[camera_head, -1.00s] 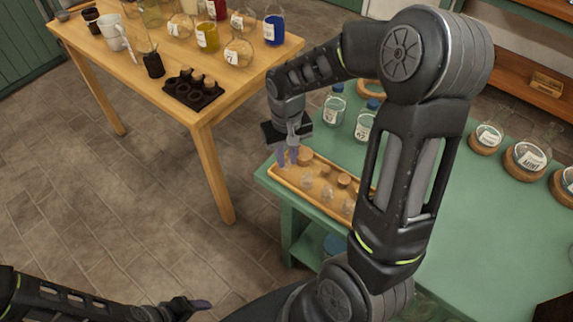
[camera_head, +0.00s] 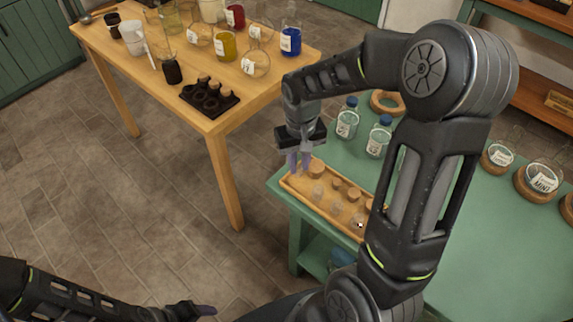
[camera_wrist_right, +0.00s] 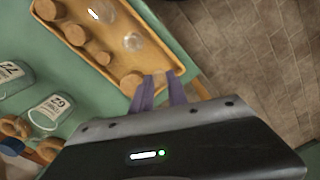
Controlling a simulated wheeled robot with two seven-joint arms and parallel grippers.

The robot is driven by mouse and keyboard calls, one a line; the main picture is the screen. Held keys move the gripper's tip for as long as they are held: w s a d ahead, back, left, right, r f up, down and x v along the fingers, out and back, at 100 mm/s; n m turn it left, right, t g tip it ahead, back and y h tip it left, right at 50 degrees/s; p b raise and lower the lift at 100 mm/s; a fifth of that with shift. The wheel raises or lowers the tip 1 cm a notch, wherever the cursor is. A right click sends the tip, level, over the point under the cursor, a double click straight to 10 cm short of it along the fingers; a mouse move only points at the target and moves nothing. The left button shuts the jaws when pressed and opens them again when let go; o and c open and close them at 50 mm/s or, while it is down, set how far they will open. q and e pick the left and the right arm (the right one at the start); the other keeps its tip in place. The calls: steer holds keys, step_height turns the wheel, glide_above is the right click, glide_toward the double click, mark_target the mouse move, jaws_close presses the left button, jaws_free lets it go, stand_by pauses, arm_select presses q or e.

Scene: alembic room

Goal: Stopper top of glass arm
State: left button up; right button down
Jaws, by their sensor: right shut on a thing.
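My right gripper (camera_head: 298,162) is over the left end of the wooden tray (camera_head: 289,186). In the wrist view its two purple fingers (camera_wrist_right: 162,90) stand close together at the tray's edge, with a narrow gap. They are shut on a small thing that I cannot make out. A large cork stopper (camera_head: 317,169) sits in the tray beside the fingers; it also shows in the wrist view (camera_wrist_right: 131,83). Several smaller corks (camera_wrist_right: 75,34) and clear glass pieces (camera_wrist_right: 133,42) lie in the tray. I cannot identify the glass arm. My left gripper (camera_head: 203,310) is low, with its jaws unclear.
The green table (camera_head: 480,240) holds the tray, blue-capped bottles (camera_head: 347,125) and labelled flasks on cork rings (camera_head: 540,183). The wooden table (camera_head: 225,118) behind on the left carries a dark holder (camera_head: 210,98) with corks and several glass vessels. Open floor lies between and left.

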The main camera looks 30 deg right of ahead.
mark_target(299, 166)
step_height(299, 166, up, 7)
steer(key=p, duration=0.3)
steer(key=shift+r, duration=0.1)
steer(key=w+a+f+n+b, duration=0.1)
steer(key=w+a+f+b, duration=0.1)
steer(key=a+f, duration=0.4)
steer(key=w+a+f+n+b, duration=0.1)
steer(key=w+a+f, duration=0.3)
steer(key=f, duration=0.7)
steer(key=shift+w+a+n+b, duration=0.2)
steer(key=shift+a+n+b, duration=0.15)
steer(key=shift+a, duration=0.85)
